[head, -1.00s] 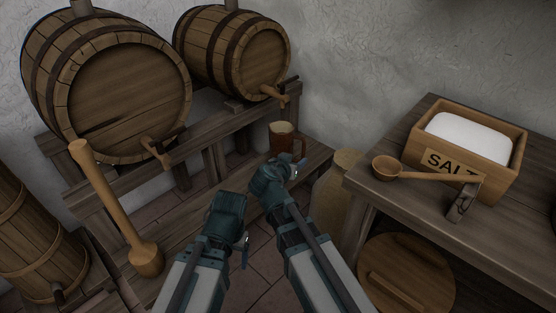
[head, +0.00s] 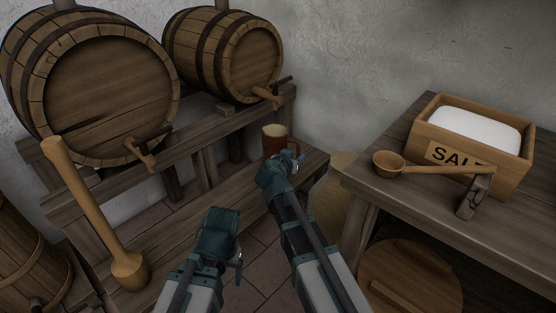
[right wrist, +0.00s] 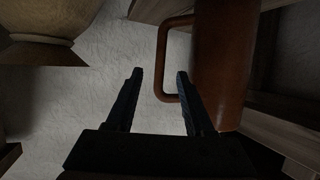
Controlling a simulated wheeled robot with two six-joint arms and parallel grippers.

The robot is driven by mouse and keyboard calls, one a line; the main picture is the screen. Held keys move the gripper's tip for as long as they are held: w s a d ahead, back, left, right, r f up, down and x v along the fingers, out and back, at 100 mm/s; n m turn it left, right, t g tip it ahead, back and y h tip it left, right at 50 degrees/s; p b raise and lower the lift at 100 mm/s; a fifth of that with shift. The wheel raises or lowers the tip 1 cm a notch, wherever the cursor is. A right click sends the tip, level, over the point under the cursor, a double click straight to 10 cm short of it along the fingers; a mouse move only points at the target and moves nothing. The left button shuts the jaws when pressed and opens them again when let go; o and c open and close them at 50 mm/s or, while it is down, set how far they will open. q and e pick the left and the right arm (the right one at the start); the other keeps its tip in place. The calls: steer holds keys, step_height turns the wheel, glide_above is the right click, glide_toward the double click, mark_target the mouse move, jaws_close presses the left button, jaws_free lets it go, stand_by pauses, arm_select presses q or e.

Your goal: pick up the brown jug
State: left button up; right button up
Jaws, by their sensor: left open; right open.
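The brown jug (head: 274,140) stands on the low wooden bench below the smaller barrel in the head view. Its handle is on its right side. In the right wrist view the jug (right wrist: 220,65) is large at the upper right, with its handle to the left. My right gripper (head: 290,157) is open at the jug's near side and hides its lower part. In the right wrist view the fingers of my right gripper (right wrist: 160,76) show on either side of the handle's line; I cannot tell the depth between them. My left gripper (head: 238,260) is lower left, away from the jug.
Two barrels with taps (head: 110,95) rest on a rack at the left and back. A wooden mallet (head: 95,215) leans at the left. A table at the right holds a salt box (head: 480,150) and a ladle (head: 388,163). A pale pot (head: 330,190) stands beside the bench.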

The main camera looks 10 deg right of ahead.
mark_target(298, 154)
steer(key=shift+f+b+x, duration=0.25)
steer(key=shift+b+x, duration=1)
steer(key=shift+x, duration=1.5)
steer(key=shift+s+a+r, duration=0.1)
jaws_close()
